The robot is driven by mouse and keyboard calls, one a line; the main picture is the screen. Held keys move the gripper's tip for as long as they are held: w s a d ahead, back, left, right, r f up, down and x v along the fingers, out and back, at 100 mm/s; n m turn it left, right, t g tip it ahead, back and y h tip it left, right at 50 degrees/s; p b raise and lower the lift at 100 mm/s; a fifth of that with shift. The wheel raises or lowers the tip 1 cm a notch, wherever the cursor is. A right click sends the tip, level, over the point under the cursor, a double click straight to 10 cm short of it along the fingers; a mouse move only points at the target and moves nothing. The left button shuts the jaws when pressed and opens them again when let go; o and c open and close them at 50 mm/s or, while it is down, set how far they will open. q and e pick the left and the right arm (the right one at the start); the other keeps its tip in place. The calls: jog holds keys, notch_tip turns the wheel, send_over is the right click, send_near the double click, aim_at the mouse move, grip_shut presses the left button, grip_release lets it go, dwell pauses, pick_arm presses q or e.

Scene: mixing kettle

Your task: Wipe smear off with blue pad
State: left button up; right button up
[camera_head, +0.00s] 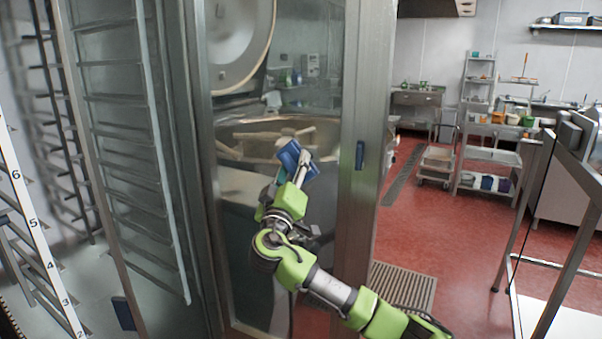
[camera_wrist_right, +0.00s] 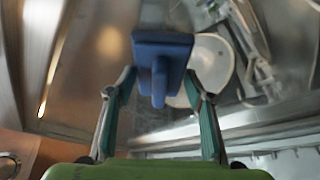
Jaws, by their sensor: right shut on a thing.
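The blue pad (camera_head: 289,155) is in my right gripper (camera_head: 304,163), up at the tall glass panel (camera_head: 250,200) in the head view. In the right wrist view, the pad (camera_wrist_right: 162,46) has a stubby handle and sits between the fingertips of my right gripper (camera_wrist_right: 160,82), which is shut on it. I cannot tell whether the pad touches the glass. A pale blurred streak (camera_wrist_right: 153,14) lies just beyond the pad in the wrist view; I cannot tell whether it is the smear. My left gripper is not in view.
A metal kettle (camera_head: 250,140) with a raised round lid (camera_head: 238,40) shows through the glass. A rack (camera_head: 125,140) stands left. Red floor (camera_head: 425,225) is open to the right.

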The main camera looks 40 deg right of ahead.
jog(key=w, duration=0.1)
jog(key=w+a+b, duration=0.1)
jog(key=w+b, duration=0.1)
jog(key=shift+w+a, duration=0.2)
jog(key=shift+a, duration=0.15)
jog(key=s+a, duration=0.3)
jog(key=a, duration=0.2)
jog(key=shift+a, duration=0.2)
dwell(0.4)
jog(key=shift+a+f+b, duration=0.1)
jog(key=shift+b, duration=0.2)
jog(key=shift+s+a+b, duration=0.2)
jog(key=shift+s+a, duration=0.15)
jog(key=shift+a, duration=0.25)
jog(key=shift+s+a+b, duration=0.15)
jog(key=shift+s+a, duration=0.15)
jog(key=shift+a, duration=0.25)
